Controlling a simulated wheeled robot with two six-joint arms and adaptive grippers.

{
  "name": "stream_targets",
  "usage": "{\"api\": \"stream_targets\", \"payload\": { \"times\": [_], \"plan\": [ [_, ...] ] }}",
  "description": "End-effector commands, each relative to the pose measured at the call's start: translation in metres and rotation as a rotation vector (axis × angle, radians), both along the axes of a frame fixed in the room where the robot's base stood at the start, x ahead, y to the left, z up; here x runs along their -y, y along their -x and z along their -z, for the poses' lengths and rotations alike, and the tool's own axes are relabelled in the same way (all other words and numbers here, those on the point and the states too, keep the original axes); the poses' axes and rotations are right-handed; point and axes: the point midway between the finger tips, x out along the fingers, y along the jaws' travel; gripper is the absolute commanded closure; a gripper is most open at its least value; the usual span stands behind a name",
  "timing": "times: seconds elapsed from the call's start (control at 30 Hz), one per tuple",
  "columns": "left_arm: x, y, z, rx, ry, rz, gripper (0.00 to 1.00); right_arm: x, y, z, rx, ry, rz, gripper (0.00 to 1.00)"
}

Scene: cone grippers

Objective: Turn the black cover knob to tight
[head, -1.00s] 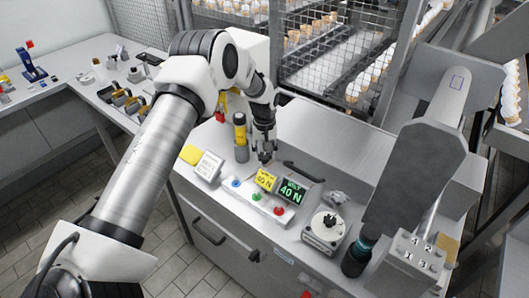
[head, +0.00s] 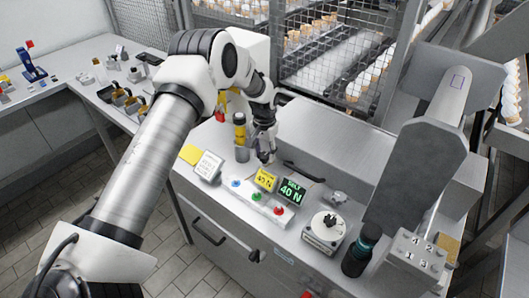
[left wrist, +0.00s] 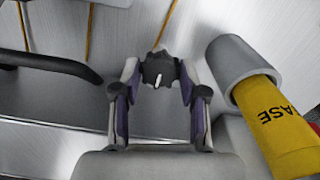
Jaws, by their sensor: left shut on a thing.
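My left gripper (head: 265,158) is over the cabinet top, pointing down. In the left wrist view, its two fingers (left wrist: 158,88) are shut around a small black knob (left wrist: 158,70) with a short white mark. The mark stands nearly upright in that picture. In the head view the gripper hides the knob. Any tight marking beside the knob cannot be made out. My right gripper is not in view.
A yellow grease tube in a grey holder (left wrist: 240,60) stands close beside the gripper. A black handle (head: 303,171) lies to its right. In front are a yellow display (head: 265,180), a green display (head: 291,191) and a button strip (head: 258,198).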

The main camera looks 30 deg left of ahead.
Motion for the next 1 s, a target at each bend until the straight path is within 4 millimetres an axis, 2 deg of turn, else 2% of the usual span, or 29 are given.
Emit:
{"api": "stream_targets", "payload": {
  "times": [0.27,0.3,0.33,0.7,0.87,1.0],
  "plan": [
    [0.000,0.001,0.001,-0.004,0.000,0.001,0.92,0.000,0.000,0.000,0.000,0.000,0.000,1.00],
    [0.000,0.001,0.001,-0.004,0.000,0.001,0.50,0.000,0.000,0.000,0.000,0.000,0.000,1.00],
    [0.000,0.001,0.001,-0.004,0.000,0.001,0.47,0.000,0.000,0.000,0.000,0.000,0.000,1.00],
    [0.000,0.000,-0.006,0.000,0.000,0.000,0.47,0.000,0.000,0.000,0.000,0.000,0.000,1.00],
    [0.000,-0.001,-0.036,0.003,0.001,0.000,0.47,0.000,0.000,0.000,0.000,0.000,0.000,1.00],
    [0.000,-0.001,-0.073,0.002,0.001,0.000,0.47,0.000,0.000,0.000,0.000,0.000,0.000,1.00]
  ]
}}
